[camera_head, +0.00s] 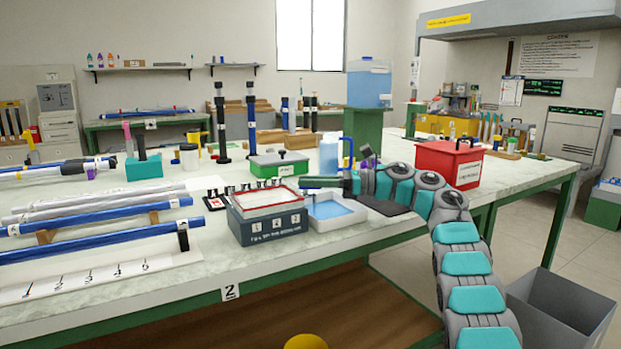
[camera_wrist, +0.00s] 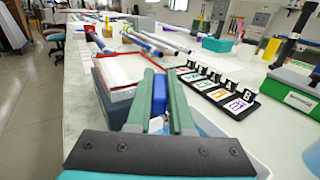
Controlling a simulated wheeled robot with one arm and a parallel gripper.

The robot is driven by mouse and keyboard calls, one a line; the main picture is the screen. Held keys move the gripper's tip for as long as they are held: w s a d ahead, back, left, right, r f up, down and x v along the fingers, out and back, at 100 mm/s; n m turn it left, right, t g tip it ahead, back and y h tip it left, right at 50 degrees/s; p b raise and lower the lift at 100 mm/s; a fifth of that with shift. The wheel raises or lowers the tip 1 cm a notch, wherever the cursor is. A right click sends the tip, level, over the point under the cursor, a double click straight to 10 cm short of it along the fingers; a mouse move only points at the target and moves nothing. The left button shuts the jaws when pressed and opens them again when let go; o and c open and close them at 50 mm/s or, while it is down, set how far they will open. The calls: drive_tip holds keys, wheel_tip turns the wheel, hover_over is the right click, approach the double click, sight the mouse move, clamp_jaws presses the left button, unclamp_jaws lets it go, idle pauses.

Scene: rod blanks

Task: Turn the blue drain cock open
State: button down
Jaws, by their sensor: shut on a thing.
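My gripper (camera_head: 306,183) reaches left over a white tray (camera_head: 342,222) with blue liquid in it. In the wrist view, its two green fingers (camera_wrist: 158,84) are closed on a small blue piece (camera_wrist: 159,95). The piece looks like the blue drain cock, but most of it is hidden between the fingers. In the head view the fingers cover it. I cannot tell which way its handle is turned, or what it is mounted on.
A dark grey box with a red-rimmed white top (camera_head: 270,228) stands just left of the tray. Behind are a green box (camera_head: 278,164) and a red box (camera_head: 449,165). Blue rods (camera_head: 100,238) lie at left.

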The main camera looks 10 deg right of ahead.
drive_tip(key=shift+g, duration=0.5)
idle(0.4)
drive_tip(key=c, duration=1.1)
unclamp_jaws()
